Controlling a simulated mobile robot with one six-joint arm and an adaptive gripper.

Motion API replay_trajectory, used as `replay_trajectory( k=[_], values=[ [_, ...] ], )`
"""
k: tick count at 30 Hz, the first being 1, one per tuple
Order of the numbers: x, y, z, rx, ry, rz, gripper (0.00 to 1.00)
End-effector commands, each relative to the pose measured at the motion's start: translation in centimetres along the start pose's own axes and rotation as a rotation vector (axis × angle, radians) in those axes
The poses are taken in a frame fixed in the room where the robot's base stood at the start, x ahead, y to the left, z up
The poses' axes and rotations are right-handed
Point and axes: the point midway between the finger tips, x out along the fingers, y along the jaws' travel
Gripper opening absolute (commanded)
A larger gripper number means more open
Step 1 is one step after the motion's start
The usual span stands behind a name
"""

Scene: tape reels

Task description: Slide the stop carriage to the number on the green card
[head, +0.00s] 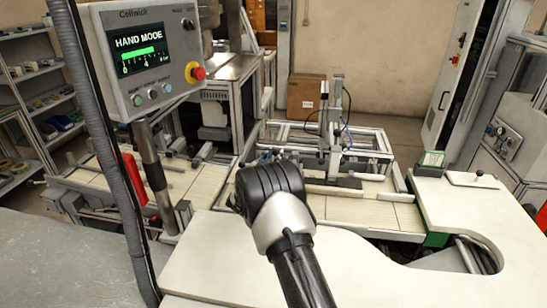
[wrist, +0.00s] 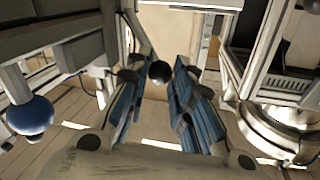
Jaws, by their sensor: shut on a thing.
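My gripper (wrist: 158,88) has its blue-padded fingers on either side of a black ball knob (wrist: 159,72) in the wrist view and is shut on it. Whether this knob belongs to the stop carriage cannot be told; the carriage's body is not clear in either view. In the head view my dark, rounded wrist covers the fingers and whatever they hold. A small card with a green edge (head: 431,159) stands at the right, at the back edge of the white worktop. Its number is too small to read.
A control box (head: 147,53) reading HAND MODE hangs at upper left. A metal frame with an upright post (head: 332,115) stands over the slatted conveyor (head: 381,213). The white worktop (head: 440,220) is mostly clear.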

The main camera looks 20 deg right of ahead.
Motion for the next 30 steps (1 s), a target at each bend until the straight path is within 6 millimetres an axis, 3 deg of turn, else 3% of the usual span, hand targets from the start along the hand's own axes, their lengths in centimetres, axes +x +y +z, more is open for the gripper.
replay_trajectory(
  k=[5, 14, 24, 25, 30],
  values=[
    [0.3, 0.9, -0.2, 0.0, 0.001, 0.003, 0.0],
    [1.3, 6.3, -1.1, 0.001, 0.001, 0.004, 0.0],
    [1.4, 6.6, -1.3, 0.002, 0.0, 0.0, 0.0],
    [1.4, 6.6, -1.3, 0.002, 0.0, 0.0, 0.23],
    [1.4, 6.5, -1.3, 0.001, 0.0, 0.0, 0.34]
  ],
)
